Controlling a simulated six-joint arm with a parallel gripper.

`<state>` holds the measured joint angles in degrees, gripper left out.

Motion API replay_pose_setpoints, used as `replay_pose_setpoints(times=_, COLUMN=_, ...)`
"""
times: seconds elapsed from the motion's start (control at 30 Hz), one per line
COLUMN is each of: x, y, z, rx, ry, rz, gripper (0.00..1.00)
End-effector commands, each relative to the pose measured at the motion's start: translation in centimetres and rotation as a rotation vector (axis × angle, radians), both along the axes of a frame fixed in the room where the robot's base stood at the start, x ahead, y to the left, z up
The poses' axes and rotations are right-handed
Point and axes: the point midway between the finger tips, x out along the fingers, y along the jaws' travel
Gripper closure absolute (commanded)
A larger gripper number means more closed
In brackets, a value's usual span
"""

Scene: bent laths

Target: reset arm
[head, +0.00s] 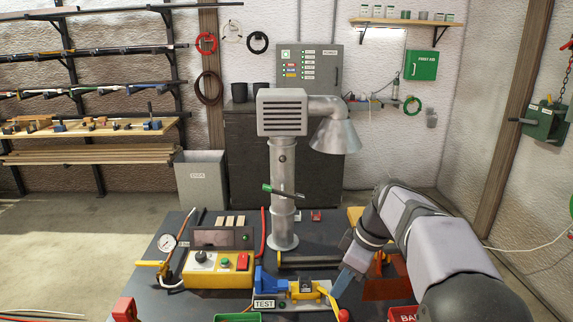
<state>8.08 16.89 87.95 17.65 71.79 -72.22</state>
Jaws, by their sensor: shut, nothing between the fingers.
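My arm reaches in from the lower right and bends down over the right part of the dark workbench (150,290). My gripper (338,292) is at the end of it, pointing down and to the left, shut and with nothing seen in it. It is just right of a blue and yellow fixture (272,285) with a "TEST" label. I cannot tell whether it touches the bench or the fixture. My forearm hides part of the bench's right side and part of an orange-yellow stand (385,285) there.
A yellow control box (218,275) and a pressure gauge (167,243) stand on the bench's left. A grey column (283,190) with a vent box and hood rises at the back middle. A red bin (403,313) and a green tray (237,317) are at the front edge.

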Motion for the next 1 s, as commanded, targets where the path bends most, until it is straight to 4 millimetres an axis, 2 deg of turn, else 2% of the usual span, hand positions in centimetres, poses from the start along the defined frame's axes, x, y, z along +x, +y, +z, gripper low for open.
replay_pose_setpoints(times=0.17, x=-4.5, y=0.1, z=-2.0, rx=-0.048, ry=0.097, rz=-0.244, gripper=1.0)
replay_pose_setpoints(times=0.4, x=-12.5, y=-0.2, z=-5.7, rx=-0.13, ry=0.196, rz=-0.623, gripper=1.0)
replay_pose_setpoints(times=0.6, x=-18.5, y=-0.7, z=-8.2, rx=-0.177, ry=0.231, rz=-0.863, gripper=1.0)
replay_pose_setpoints(times=0.8, x=-21.8, y=-0.9, z=-9.6, rx=-0.195, ry=0.242, rz=-0.99, gripper=1.0)
replay_pose_setpoints(times=1.0, x=-22.5, y=-1.0, z=-10.0, rx=-0.198, ry=0.243, rz=-1.021, gripper=1.0)
